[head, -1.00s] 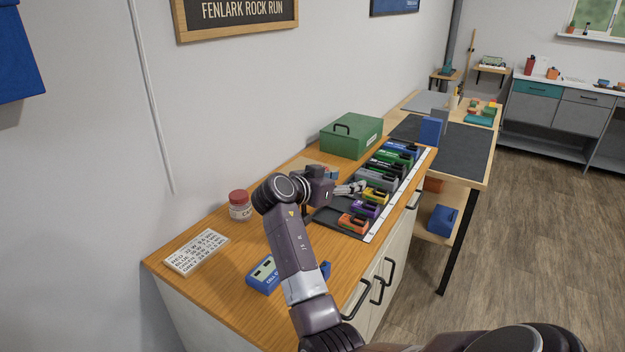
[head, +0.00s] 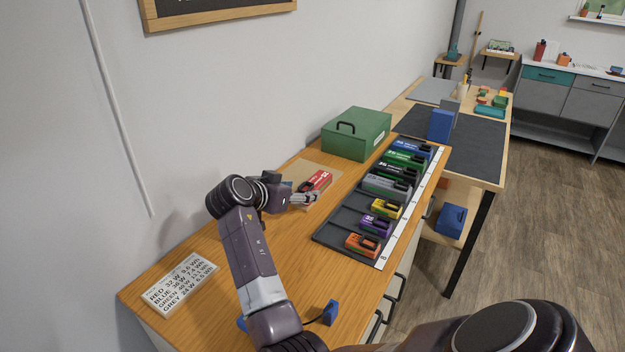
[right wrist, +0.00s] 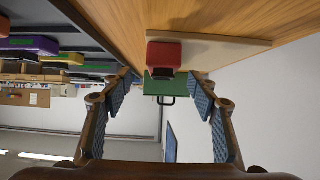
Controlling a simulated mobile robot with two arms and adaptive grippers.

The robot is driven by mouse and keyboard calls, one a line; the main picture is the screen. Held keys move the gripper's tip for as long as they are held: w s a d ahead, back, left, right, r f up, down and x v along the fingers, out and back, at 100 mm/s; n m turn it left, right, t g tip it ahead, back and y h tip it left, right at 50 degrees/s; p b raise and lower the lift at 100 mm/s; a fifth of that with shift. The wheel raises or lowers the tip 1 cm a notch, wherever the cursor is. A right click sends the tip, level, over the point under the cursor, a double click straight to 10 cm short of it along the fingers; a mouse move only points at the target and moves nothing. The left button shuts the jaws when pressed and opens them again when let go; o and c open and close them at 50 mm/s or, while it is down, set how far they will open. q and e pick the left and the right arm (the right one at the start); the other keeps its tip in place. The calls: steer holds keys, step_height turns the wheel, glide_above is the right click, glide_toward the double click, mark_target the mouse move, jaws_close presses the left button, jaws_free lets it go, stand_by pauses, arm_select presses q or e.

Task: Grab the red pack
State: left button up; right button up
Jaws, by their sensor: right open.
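The red pack (head: 315,181) lies on a thin tan board (head: 299,167) on the wooden bench, left of the dark rack. My right gripper (head: 304,198) is just in front of it in the head view, partly covering the board. In the right wrist view the red pack (right wrist: 163,56) shows ahead, roughly centred between the spread fingertips of the right gripper (right wrist: 160,80). The fingers are open and empty, and the pack appears to be beyond the tips. My left gripper is not in view.
The dark rack (head: 345,217) holds blue, green, grey, yellow, purple and orange packs. A green box (head: 357,134) stands behind the red pack. A lettered card (head: 180,282) lies at the front left. A blue item (head: 330,312) is near the bench's front edge.

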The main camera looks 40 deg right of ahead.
mark_target(309, 186)
steer(key=p+x, duration=0.1)
steer(key=x, duration=0.2)
steer(key=shift+d+r, duration=0.1)
steer(key=shift+r, duration=0.1)
steer(key=p+x, duration=0.1)
steer(key=x, duration=0.3)
steer(key=shift+w+d, duration=0.1)
steer(key=shift+w, duration=0.15)
steer(key=shift+d+f, duration=0.15)
steer(key=shift+d, duration=0.05)
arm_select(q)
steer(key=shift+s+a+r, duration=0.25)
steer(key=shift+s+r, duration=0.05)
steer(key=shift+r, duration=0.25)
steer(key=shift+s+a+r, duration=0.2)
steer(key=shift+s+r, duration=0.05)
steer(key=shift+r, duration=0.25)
arm_select(e)
steer(key=shift+c, duration=0.5)
steer(key=c, duration=1.2)
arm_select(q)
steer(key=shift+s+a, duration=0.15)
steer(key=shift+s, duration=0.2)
arm_select(e)
steer(key=shift+w, duration=0.1)
jaws_close()
